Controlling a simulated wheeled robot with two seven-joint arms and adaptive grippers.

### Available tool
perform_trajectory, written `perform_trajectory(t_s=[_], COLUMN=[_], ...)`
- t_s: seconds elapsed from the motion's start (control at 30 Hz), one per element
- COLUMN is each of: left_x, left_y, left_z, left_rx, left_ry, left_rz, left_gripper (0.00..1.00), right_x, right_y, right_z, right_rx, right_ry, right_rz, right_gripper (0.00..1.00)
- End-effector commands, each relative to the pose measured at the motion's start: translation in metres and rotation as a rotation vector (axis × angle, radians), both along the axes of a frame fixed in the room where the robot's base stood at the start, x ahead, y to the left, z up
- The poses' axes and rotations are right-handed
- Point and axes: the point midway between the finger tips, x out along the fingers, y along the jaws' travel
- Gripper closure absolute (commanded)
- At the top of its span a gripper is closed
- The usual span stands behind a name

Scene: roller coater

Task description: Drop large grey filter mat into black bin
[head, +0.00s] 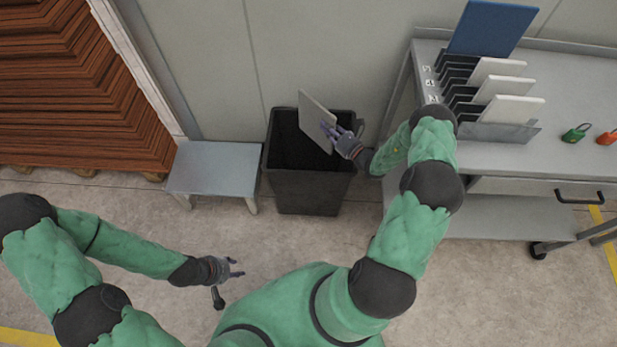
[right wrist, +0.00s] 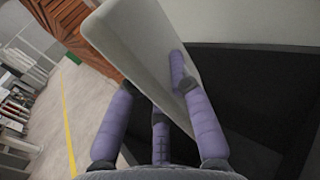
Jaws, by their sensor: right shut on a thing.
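The large grey filter mat (head: 315,120) is a flat pale panel, tilted, above the opening of the black bin (head: 308,190). My right gripper (head: 334,135) is shut on the mat's edge from the right side, over the bin. In the right wrist view the mat (right wrist: 135,45) stands between my purple fingers (right wrist: 165,95), with the bin's dark interior (right wrist: 250,95) behind and below it. The mat's lower end overlaps the bin opening in the head view. My left gripper (head: 232,268) is over the floor at the lower middle, fingers apart, holding nothing.
A small grey bench (head: 213,168) stands left of the bin. A grey cart (head: 575,100) at the right carries a rack with several pale panels (head: 508,109), a blue panel (head: 492,27) and green and orange padlocks (head: 577,132). Stacked brown boards (head: 75,90) are at the far left.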

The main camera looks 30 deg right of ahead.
Motion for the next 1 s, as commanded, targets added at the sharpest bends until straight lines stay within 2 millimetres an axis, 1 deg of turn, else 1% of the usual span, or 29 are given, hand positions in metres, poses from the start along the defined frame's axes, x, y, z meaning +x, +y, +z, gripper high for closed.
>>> perform_trajectory(t_s=[0.03,0.2,0.33,0.57,0.6,0.67,0.7,1.0], left_x=[0.000,0.000,0.000,0.000,0.000,0.000,0.000,0.000], left_y=[0.000,0.000,0.000,0.000,0.000,0.000,0.000,0.000], left_z=[-0.009,-0.021,-0.024,-0.023,-0.023,-0.023,-0.023,-0.023], left_rx=[0.000,0.000,0.000,0.000,0.000,0.000,0.000,0.000], left_ry=[0.000,0.000,0.000,0.000,0.000,0.000,0.000,0.000], left_rz=[0.000,0.000,0.000,0.000,0.000,0.000,0.000,0.000], left_gripper=[0.60,0.60,0.60,0.60,0.60,0.60,0.60,0.60], right_x=[0.000,0.000,0.000,0.000,0.000,0.000,0.000,0.000], right_y=[0.000,0.000,0.000,0.000,0.000,0.000,0.000,0.000], right_z=[-0.010,-0.026,-0.030,-0.029,-0.029,-0.029,-0.029,-0.029], right_rx=[0.000,0.000,0.000,-0.001,-0.001,0.000,0.000,0.000], right_ry=[-0.001,0.000,-0.001,-0.001,-0.001,-0.001,-0.001,0.000], right_rz=[0.000,0.000,0.000,0.001,0.001,0.001,0.001,0.001], right_gripper=[1.00,1.00,1.00,1.00,0.70,0.53,0.51,0.51])
